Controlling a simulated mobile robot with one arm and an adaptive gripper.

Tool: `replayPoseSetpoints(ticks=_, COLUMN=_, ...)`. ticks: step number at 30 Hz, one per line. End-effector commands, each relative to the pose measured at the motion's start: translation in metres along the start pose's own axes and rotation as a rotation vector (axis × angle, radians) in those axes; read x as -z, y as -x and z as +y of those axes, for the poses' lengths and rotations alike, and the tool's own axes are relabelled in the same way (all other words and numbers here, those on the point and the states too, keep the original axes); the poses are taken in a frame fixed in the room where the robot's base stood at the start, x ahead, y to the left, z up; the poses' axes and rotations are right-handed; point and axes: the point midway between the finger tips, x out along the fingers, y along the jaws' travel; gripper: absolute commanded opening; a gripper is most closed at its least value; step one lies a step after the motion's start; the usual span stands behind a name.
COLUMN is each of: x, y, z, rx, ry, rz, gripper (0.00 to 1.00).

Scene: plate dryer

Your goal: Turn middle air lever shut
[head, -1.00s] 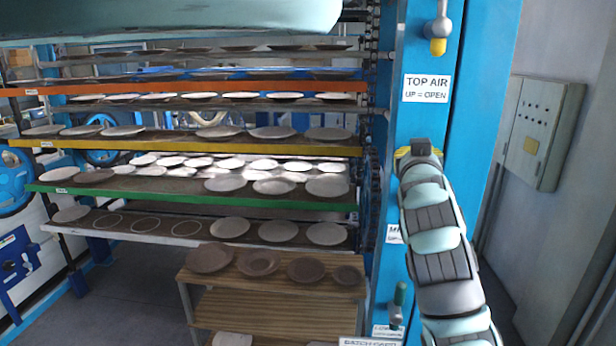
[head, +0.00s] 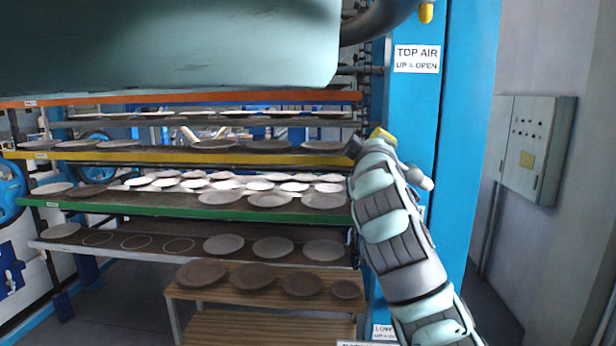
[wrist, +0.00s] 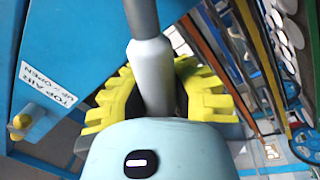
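The middle air lever shows in the wrist view as a grey rod with a pale grey-white handle (wrist: 152,75). My gripper (wrist: 160,95) has its yellow ribbed fingers on either side of this handle. A dark gap shows by the right finger, and I cannot tell whether the pads press on it. The handle's lower end is hidden behind my gripper's body. In the head view my gripper (head: 368,142) is at the left edge of the blue column (head: 462,170), and a pale knob (head: 420,178), probably part of the lever, sticks out to its right. The middle label is hidden.
The TOP AIR label (head: 416,59) and the yellow tip of the top lever (head: 426,12) are above my gripper. The dryer's shelves of plates (head: 200,198) are left of the column. A wooden rack with plates (head: 260,297) stands below. A grey control box (head: 535,145) hangs on the right wall.

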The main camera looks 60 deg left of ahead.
Motion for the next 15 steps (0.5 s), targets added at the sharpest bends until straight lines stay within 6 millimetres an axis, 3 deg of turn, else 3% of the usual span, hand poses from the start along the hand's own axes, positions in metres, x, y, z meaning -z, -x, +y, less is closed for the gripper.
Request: replayPoseSetpoints(ticks=15, x=-0.002, y=0.007, z=-0.036, rx=-0.011, ry=0.427, rz=0.08, gripper=0.0)
